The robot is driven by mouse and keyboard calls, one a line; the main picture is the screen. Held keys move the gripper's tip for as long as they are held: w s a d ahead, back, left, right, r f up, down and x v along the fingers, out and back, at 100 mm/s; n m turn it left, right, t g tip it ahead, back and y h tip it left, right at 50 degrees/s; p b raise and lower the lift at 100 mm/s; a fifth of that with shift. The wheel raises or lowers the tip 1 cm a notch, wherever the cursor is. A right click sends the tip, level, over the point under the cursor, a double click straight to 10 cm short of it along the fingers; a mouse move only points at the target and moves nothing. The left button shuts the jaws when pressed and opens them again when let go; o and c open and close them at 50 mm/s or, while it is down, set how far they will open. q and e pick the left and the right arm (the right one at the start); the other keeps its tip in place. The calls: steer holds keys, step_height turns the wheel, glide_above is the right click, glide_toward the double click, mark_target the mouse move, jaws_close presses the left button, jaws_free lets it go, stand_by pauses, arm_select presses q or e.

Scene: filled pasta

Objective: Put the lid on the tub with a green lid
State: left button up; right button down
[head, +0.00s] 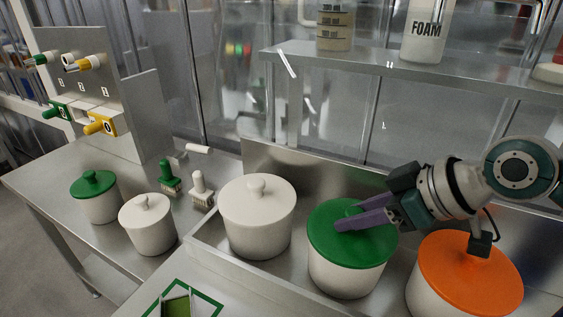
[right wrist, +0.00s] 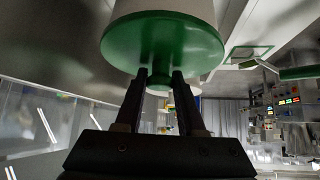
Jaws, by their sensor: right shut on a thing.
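A large white tub (head: 342,276) stands in the metal tray, with a green lid (head: 325,240) on its top. The lid looks level and seated on the rim in the head view. My right gripper (head: 346,219) reaches in from the right, low over the lid, and is shut on its knob. In the right wrist view the two fingers (right wrist: 160,76) sit either side of the green knob, with the green lid (right wrist: 150,43) and white tub behind it. A smaller white tub with a green lid (head: 94,184) stands on the counter at the left. My left gripper is not in view.
In the tray (head: 205,243), a white-lidded tub (head: 257,220) stands left of the green-lidded one and an orange-lidded tub (head: 470,275) right, below my right arm. A small white tub (head: 149,226) and two brushes are on the counter. A shelf (head: 440,68) runs behind.

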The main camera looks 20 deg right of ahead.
steer(key=shift+c, duration=2.2)
jaws_free()
steer(key=shift+o, duration=0.4)
steer(key=o, duration=0.4)
steer(key=shift+c, duration=0.2)
steer(key=shift+r+p, duration=3.45)
steer(key=shift+r, duration=0.1)
